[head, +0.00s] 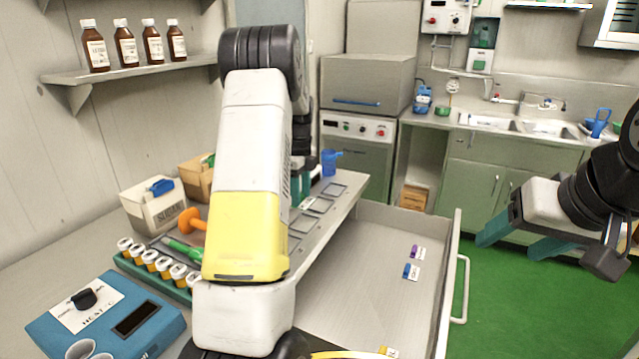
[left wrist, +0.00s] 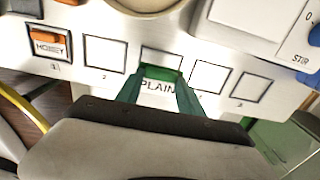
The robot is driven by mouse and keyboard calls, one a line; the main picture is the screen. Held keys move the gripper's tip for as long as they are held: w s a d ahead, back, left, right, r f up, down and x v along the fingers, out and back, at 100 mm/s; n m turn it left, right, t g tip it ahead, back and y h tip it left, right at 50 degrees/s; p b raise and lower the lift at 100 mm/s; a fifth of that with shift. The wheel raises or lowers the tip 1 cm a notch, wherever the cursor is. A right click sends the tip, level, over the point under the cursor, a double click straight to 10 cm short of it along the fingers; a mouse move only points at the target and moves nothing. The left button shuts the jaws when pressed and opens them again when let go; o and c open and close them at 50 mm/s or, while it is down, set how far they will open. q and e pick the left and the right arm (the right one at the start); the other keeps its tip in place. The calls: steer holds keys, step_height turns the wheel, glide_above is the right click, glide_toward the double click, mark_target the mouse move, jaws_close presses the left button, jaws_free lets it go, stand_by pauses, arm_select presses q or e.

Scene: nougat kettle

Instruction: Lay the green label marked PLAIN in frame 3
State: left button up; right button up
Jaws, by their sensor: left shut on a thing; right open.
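In the left wrist view the green label marked PLAIN (left wrist: 158,86) is between the teal fingers of my left gripper (left wrist: 158,92), which is shut on its green grip. The label overlaps the near part of frame 3 (left wrist: 161,51); the frame's far edge shows beyond it. I cannot tell whether the label touches the panel. In the head view the left gripper (head: 303,187) is mostly hidden behind my arm, and the green label is not visible. My right gripper (head: 530,243) is open and empty at the right, over the green floor.
An orange HONEY label (left wrist: 47,43) lies in frame 1. Frame 2 (left wrist: 104,53), frame 4 (left wrist: 208,78) and frame 5 (left wrist: 252,88) are empty. The open drawer (head: 365,290) holds a purple label (head: 414,251), a blue label (head: 407,270) and a yellow one (head: 387,350).

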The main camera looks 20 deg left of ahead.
mark_target(302, 223)
arm_select(q)
steer(key=shift+f, duration=3.15)
steer(key=shift+f, duration=0.35)
steer(key=o, duration=1.4)
steer(key=shift+o, duration=0.3)
steer(key=o, duration=0.5)
steer(key=shift+c, duration=0.2)
steer(key=shift+r, duration=3.55)
